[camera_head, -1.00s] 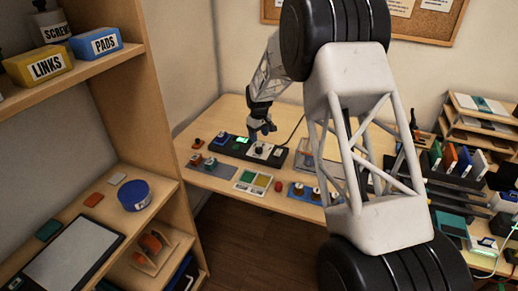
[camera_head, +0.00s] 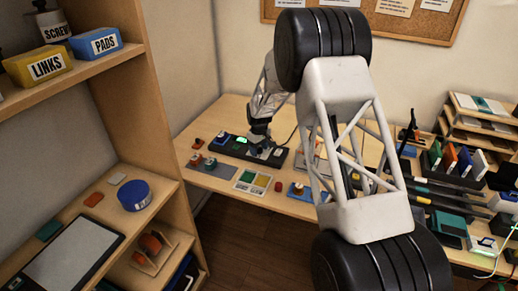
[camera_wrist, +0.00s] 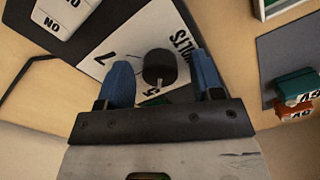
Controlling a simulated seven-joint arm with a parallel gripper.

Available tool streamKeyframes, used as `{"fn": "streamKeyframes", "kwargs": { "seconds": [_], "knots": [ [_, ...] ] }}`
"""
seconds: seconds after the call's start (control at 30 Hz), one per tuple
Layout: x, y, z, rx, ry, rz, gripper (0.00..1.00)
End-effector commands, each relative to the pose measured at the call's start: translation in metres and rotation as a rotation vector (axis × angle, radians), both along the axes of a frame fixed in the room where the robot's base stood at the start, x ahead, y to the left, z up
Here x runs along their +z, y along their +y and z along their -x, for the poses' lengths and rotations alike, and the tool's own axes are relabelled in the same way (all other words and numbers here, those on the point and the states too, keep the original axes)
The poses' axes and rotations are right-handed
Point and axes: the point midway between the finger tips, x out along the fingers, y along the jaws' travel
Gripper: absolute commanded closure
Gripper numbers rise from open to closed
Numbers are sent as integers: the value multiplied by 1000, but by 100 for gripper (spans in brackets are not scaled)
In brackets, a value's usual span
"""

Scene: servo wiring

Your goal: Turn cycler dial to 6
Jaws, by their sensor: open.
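The cycler dial is a round black knob (camera_wrist: 159,67) on a white plate (camera_wrist: 128,42) in the wrist view. The plate carries the digits 7 and 5 and part of a word; other marks are hidden. A pale pointer line on the knob points towards the 5. My gripper (camera_wrist: 161,62) is open, with one blue finger on each side of the knob and a visible gap on both sides. In the head view my gripper (camera_head: 259,137) is over the long black panel (camera_head: 226,148) with a lit green display (camera_head: 242,141).
A grey mat (camera_wrist: 287,55) with green and orange parts lies right.

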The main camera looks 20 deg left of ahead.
Motion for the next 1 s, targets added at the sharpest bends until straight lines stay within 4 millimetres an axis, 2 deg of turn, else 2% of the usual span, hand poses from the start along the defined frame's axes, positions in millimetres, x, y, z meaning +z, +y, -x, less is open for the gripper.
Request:
{"fn": "streamKeyframes", "kwargs": {
  "seconds": [0.13,0.47,0.77,1.0],
  "knots": [
    [0,0,0,0,0,0,40],
    [0,0,0,0,0,0,89],
    [0,0,0,-25,0,0,89],
    [0,0,0,-122,0,0,89]
  ]
}}
